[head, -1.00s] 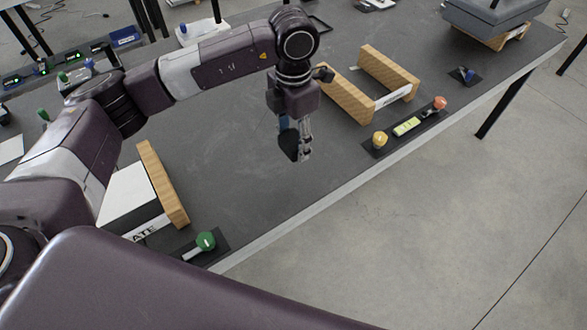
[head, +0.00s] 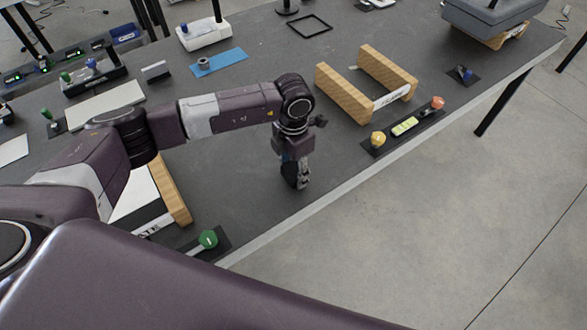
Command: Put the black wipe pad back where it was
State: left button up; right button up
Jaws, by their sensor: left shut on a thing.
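My left gripper (head: 300,181) is over the middle of the dark grey table (head: 245,195), pointing down and shut on the black wipe pad (head: 289,170). The pad is a small dark piece showing at the left side of the fingers; the rest of it is hidden by them. I cannot tell whether it touches the table top. A black square outline (head: 309,26) lies on the table at the back, well apart from the gripper. My right gripper is not in view.
A wooden-sided holder (head: 345,93) and a dark strip with yellow and orange knobs (head: 404,127) are to the right. A green knob (head: 208,239) and a wood-edged white box (head: 170,190) are to the left. A blue mat (head: 218,62) lies behind. Table around the gripper is clear.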

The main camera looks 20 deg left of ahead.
aim_at(293, 170)
pick_arm(q)
jog(key=shift+f, duration=0.1)
jog(key=shift+f, duration=0.15)
jog(key=o, duration=1.1)
jog(key=shift+r, duration=0.3)
notch_tip(293, 170, up, 12)
jog(key=b, duration=0.2)
jog(key=shift+b, duration=0.4)
